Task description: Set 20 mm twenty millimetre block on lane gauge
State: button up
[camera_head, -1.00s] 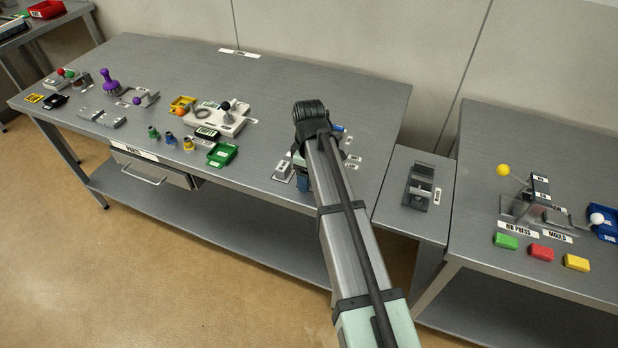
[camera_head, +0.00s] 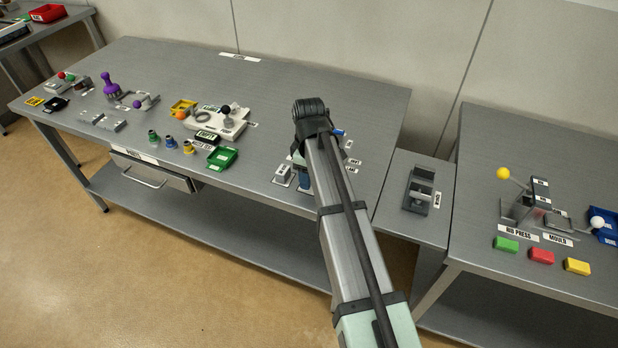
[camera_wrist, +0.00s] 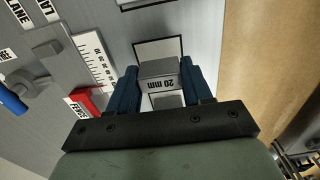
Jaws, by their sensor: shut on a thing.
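My gripper (camera_wrist: 160,82) has its two blue fingers closed on the sides of a grey block marked "20 mm" (camera_wrist: 158,68) in the wrist view. Beyond the block is a black-outlined pale square (camera_wrist: 160,46), partly covered by it. Whether the block touches the surface I cannot tell. The lane gauge shows to the left as a white ruled scale (camera_wrist: 93,62), with a red piece (camera_wrist: 88,101) beside a "FENCE" label.
A grey knobbed part (camera_wrist: 30,84) and a blue rod (camera_wrist: 11,100) lie at the wrist view's left. The bench edge and tan floor are on its right. In the head view, a grey block (camera_head: 283,173) and a green tray (camera_head: 222,158) stand left of my arm.

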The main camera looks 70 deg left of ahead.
notch_tip(320, 180, up, 8)
jog(key=shift+a+f, duration=0.1)
jog(key=shift+w+a+r, duration=0.2)
jog(key=shift+r, duration=0.05)
jog(key=w+a, duration=0.7)
jog(key=w, duration=0.2)
jog(key=shift+a+r, duration=0.3)
jog(key=shift+w+f, duration=0.1)
jog(key=shift+f, duration=4.55)
jog(key=shift+f, duration=0.1)
jog(key=o, duration=1.1)
jog(key=shift+c, duration=0.2)
